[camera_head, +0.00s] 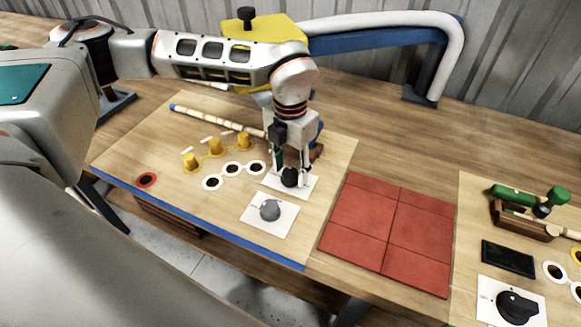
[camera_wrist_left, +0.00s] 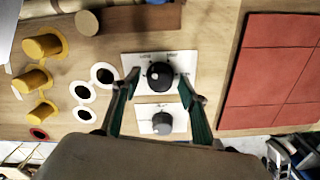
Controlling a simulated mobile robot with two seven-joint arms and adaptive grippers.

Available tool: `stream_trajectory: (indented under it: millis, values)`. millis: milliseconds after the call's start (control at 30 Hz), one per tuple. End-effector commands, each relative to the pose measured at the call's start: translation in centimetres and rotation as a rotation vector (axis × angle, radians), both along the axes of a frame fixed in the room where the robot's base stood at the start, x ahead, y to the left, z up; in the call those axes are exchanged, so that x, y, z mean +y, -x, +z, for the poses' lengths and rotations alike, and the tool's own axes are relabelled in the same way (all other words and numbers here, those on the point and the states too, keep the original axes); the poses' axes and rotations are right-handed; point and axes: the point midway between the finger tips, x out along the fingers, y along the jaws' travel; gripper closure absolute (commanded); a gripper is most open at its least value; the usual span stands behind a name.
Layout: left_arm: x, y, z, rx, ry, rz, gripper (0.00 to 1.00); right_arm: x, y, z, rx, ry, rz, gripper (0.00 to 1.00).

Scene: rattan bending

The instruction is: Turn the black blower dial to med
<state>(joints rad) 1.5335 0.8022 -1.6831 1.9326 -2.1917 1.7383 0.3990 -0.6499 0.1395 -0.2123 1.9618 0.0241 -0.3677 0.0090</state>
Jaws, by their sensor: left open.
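The black blower dial (camera_head: 290,178) sits on a white plate with small lettering too blurred to read. In the left wrist view the black dial (camera_wrist_left: 159,75) shows a light pointer mark on its face. My left gripper (camera_head: 290,182) is over the dial, pointing down. Its two fingers stand apart on either side of the dial in the left wrist view, with a gap to the knob. A grey dial (camera_head: 270,209) on another white plate lies nearer the board's front edge. My right gripper is not in view.
Yellow caps (camera_head: 215,147) and white rings (camera_head: 232,169) lie left of the dials, with a rattan pole (camera_head: 215,120) behind. Red tiles (camera_head: 390,230) lie to the right. Another black dial (camera_head: 516,306) sits at the far right. A blue strip (camera_head: 215,232) edges the board.

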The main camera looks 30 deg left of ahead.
Motion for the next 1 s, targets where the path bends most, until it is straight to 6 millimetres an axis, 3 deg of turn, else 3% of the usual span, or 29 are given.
stream_trajectory:
  millis: [233, 367, 400, 733, 1000]
  values:
    - [-0.02, -0.02, -0.07, -0.001, 0.0, 0.0, 0.57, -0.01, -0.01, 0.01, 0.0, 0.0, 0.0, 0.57]
    - [-0.03, -0.01, -0.06, -0.001, 0.001, 0.0, 0.9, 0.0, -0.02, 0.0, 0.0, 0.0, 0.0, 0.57]
    - [-0.03, -0.01, -0.05, -0.001, 0.001, 0.0, 0.95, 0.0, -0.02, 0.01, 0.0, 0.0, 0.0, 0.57]
    - [-0.03, -0.01, 0.01, -0.001, 0.001, -0.026, 0.95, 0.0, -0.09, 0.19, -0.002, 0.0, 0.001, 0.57]
    - [-0.06, -0.03, 0.14, -0.001, 0.001, -0.168, 0.95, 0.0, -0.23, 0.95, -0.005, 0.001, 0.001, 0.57]
